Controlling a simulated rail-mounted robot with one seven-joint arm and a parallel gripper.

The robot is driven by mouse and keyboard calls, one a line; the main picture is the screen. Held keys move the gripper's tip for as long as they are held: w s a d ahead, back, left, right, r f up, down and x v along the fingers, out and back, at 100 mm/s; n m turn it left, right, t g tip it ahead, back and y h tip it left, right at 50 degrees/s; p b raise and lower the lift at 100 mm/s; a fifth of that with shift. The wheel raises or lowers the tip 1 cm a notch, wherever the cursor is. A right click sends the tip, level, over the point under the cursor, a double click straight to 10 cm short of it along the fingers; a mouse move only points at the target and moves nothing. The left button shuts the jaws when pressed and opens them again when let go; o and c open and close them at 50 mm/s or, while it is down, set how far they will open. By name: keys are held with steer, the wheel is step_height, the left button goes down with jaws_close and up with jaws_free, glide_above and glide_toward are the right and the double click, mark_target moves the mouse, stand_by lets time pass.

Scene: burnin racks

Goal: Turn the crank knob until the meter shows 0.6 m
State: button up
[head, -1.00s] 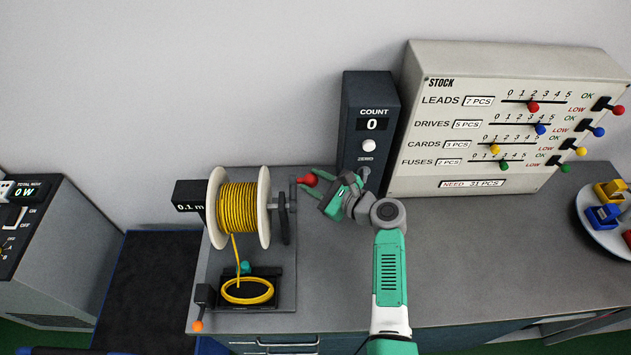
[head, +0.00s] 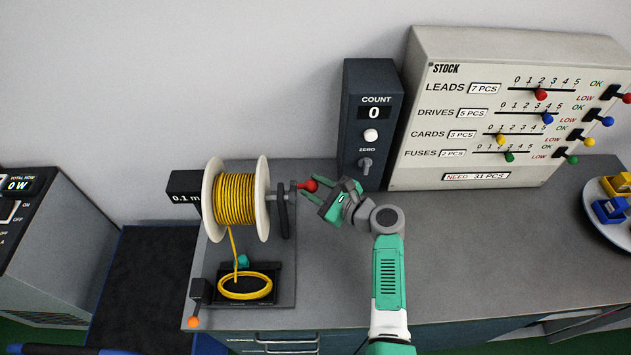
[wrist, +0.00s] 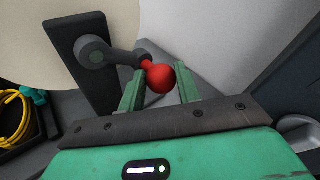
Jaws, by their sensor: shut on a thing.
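The red crank knob (head: 311,185) sits on the end of the crank, to the right of the cable spool. My gripper (head: 319,188) reaches in from the right and is shut on the knob. In the wrist view the round red knob (wrist: 160,78) lies between the two green fingers, with its dark crank arm (wrist: 124,57) running left to the hub. The meter (head: 186,198), left of the spool, reads 0.1 m. The spool (head: 236,199) is wound with yellow cable between white flanges.
A coil of yellow cable (head: 245,286) lies in a black tray below the spool. An orange-tipped lever (head: 194,322) is at the bench's front left. A dark COUNT box (head: 373,101) reading 0 and the STOCK board (head: 500,120) stand behind my arm.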

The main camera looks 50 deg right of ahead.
stand_by(0.3)
steer(key=shift+s+a+f, duration=0.65)
steer(key=shift+f, duration=0.2)
steer(key=shift+s+a+f+p, duration=0.25)
steer(key=shift+s+a+p, duration=0.1)
steer(key=shift+s+a, duration=0.1)
steer(key=shift+s+a+f+p, duration=0.25)
steer(key=shift+s+a+p, duration=0.1)
steer(key=shift+s+a, duration=0.1)
steer(key=shift+s+a+p, duration=0.95)
steer(key=shift+s+p, duration=0.05)
steer(key=shift+p, duration=0.05)
steer(key=shift+r, duration=0.1)
